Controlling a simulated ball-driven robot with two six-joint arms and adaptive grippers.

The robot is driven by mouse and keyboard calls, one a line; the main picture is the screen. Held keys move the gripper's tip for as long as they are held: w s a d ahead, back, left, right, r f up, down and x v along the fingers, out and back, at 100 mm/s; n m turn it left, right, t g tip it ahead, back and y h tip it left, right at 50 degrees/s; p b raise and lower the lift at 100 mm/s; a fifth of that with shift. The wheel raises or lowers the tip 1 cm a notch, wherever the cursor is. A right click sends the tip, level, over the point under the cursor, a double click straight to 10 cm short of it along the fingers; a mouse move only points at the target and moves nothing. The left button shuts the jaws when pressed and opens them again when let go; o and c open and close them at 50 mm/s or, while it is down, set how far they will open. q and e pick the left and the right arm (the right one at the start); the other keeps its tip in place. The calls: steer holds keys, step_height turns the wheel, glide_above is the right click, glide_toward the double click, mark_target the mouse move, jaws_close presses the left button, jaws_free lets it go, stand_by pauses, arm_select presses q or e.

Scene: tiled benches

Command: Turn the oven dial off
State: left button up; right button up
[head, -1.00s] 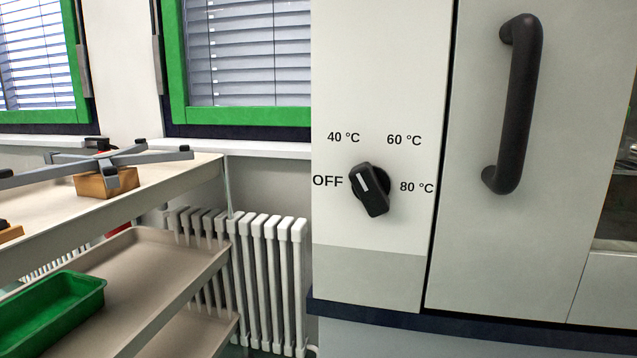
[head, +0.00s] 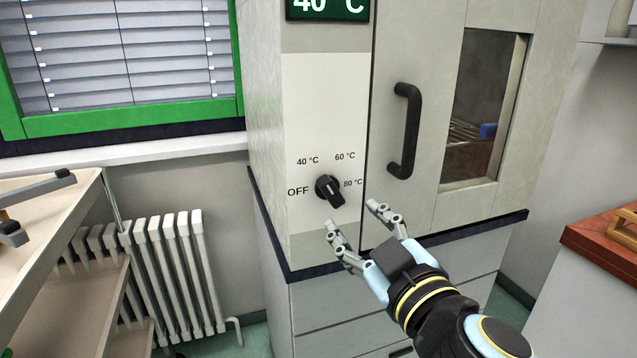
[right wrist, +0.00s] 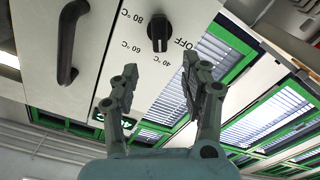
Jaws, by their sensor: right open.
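The oven (head: 325,110) stands ahead with a pale control panel and a green display reading 40 °C. Its black dial (head: 328,190) has a white mark pointing up and left, toward the 40 °C label. OFF is printed to the left of the dial, 60 °C and 80 °C to its right. My right gripper (head: 352,214) is open and empty, below and in front of the dial, apart from it. In the right wrist view the dial (right wrist: 159,32) shows upside down beyond and between the open fingers.
The oven door has a black vertical handle (head: 405,130) just right of the dial. A white radiator (head: 165,265) and a bench with shelves (head: 60,235) stand at left. A bench with a red-brown top (head: 600,245) is at right.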

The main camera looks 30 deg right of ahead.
mark_target(333, 194)
steer(key=p+x, duration=0.3)
steer(key=x, duration=0.6)
steer(key=shift+w+d+p, duration=0.25)
steer(key=shift+w+p, duration=0.05)
steer(key=shift+w+d+f, duration=0.1)
steer(key=shift+w, duration=0.45)
arm_select(q)
step_height(333, 194, up, 4)
steer(key=shift+w+d+r, duration=0.1)
steer(key=shift+d, duration=0.1)
arm_select(e)
steer(key=shift+c, duration=1)
jaws_close()
